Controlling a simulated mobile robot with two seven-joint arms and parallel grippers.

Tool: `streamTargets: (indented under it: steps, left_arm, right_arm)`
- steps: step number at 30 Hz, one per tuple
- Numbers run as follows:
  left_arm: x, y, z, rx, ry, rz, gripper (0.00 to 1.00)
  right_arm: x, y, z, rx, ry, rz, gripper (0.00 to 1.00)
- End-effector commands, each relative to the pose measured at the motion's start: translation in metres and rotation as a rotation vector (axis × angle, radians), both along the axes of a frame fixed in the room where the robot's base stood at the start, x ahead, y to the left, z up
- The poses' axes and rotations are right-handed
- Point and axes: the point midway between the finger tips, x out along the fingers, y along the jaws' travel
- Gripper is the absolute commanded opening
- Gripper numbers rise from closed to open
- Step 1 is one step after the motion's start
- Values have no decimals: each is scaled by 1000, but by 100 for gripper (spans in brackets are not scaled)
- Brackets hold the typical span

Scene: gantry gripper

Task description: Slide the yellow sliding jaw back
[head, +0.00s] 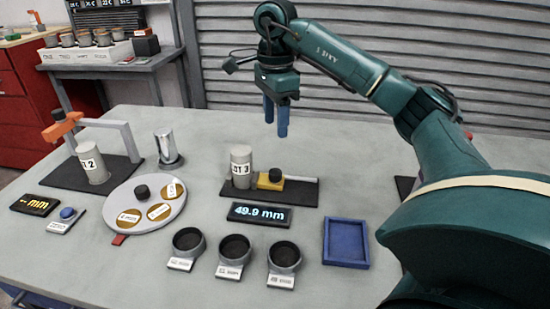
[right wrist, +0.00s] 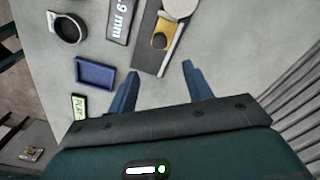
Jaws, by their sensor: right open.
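The yellow sliding jaw (head: 270,181) with its dark knob sits on a black base (head: 300,194) with a light rail, right beside the grey cylinder (head: 241,160) labelled with a 3. The jaw appears to touch the cylinder; I cannot see a gap. The display (head: 259,213) in front reads 49.9 mm. My right gripper (head: 276,122) is open and empty, fingers pointing down, above and behind the jaw. In the right wrist view the yellow jaw (right wrist: 165,34) lies beyond the two spread blue fingers (right wrist: 163,85). My left gripper is not in view.
A blue tray (head: 346,243) and several round cups (head: 235,250) stand in front. A turntable (head: 146,203) with gold discs, a metal cylinder (head: 168,146) and an orange-topped gantry (head: 62,125) stand to the left. The table behind the jaw is clear.

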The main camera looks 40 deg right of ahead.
Motion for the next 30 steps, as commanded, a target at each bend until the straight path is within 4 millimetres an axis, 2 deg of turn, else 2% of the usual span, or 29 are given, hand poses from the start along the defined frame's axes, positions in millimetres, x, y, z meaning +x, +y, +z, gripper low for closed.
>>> streamTargets:
  steps: [5, 15, 21, 25, 30]
  left_arm:
    - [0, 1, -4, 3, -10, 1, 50]
    - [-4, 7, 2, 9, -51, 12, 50]
    - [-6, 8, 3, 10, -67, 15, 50]
    - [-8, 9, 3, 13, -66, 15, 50]
    - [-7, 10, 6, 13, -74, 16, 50]
  right_arm:
    - [0, -1, -14, -2, 3, -1, 50]
    - [-1, -1, -81, -2, 5, -1, 50]
    - [-1, 0, -115, -1, 3, 0, 50]
    - [-1, 0, -126, -2, 2, 0, 50]
    - [0, 0, -131, 0, -1, 0, 50]
